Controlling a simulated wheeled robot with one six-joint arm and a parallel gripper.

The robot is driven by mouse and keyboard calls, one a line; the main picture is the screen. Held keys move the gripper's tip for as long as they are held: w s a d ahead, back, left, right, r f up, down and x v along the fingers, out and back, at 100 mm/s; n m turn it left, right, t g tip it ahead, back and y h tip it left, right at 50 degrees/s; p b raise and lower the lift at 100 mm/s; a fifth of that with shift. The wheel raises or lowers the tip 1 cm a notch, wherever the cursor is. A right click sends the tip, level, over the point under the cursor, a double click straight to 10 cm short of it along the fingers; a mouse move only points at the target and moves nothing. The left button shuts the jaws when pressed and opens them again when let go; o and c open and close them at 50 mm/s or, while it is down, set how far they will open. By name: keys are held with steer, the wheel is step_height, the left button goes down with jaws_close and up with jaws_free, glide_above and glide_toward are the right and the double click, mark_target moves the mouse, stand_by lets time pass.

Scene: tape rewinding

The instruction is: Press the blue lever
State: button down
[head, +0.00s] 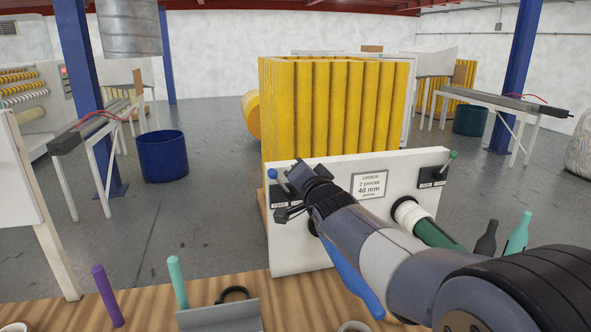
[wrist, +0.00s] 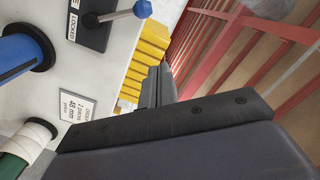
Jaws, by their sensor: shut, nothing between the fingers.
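The blue lever ends in a blue ball knob (head: 273,173) on a black plate at the left of the white panel (head: 290,250) in the head view. In the wrist view its blue knob (wrist: 143,9) is at the top, on a grey rod from a plate reading "LOCKED". My gripper (head: 298,168) is shut and empty, just right of the knob in the head view. Its fingers (wrist: 157,86) show in the wrist view, apart from the knob there. In the head view my gripper hides part of the lever's surroundings.
A green-knobbed lever (head: 454,155) is at the panel's right. A blue spindle (head: 350,275) and a green spindle with a white roll (head: 412,213) stick out from the panel. The order sign (head: 369,186) is between the levers. Purple (head: 107,295) and teal (head: 178,282) pegs stand on the wooden table.

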steer(key=shift+v, duration=1.3)
steer(key=shift+w, duration=0.15)
steer(key=p, duration=0.2)
glide_above(280, 183)
steer(key=s+d, duration=0.3)
steer(key=shift+w+d+f+m+b, duration=0.4)
steer(key=shift+d+f+m, duration=0.3)
steer(key=shift+m, duration=0.5)
steer(key=shift+w+d+f+m+b, duration=0.2)
steer(key=shift+w+d+f+m, duration=0.4)
steer(key=shift+m, duration=0.6)
steer(key=shift+s+f, duration=0.1)
